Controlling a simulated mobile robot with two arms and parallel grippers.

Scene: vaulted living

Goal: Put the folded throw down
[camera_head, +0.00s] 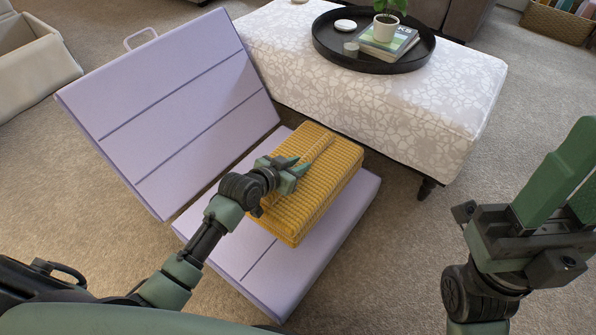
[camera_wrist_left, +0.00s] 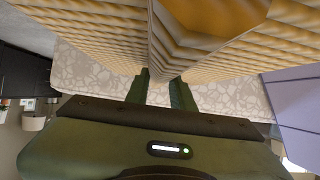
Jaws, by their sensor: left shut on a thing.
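The folded throw (camera_head: 325,185) is a mustard-yellow, waffle-textured block in the middle of the head view. It is over the lower panel of a lilac folding mat; I cannot tell if it touches the panel. My left gripper (camera_head: 298,168) is shut on the throw at its top left. In the left wrist view the throw (camera_wrist_left: 90,30) fills the upper part, with a fold of it between the green fingers (camera_wrist_left: 160,90). My right gripper (camera_head: 560,195) is at the right edge of the head view, away from the throw.
The lilac mat's (camera_head: 180,110) other panel is raised at the left. A patterned ottoman (camera_head: 400,105) stands behind, bearing a black tray (camera_head: 325,45) with books and a plant. A beige bin (camera_head: 35,65) is at far left. Carpet is clear at lower right.

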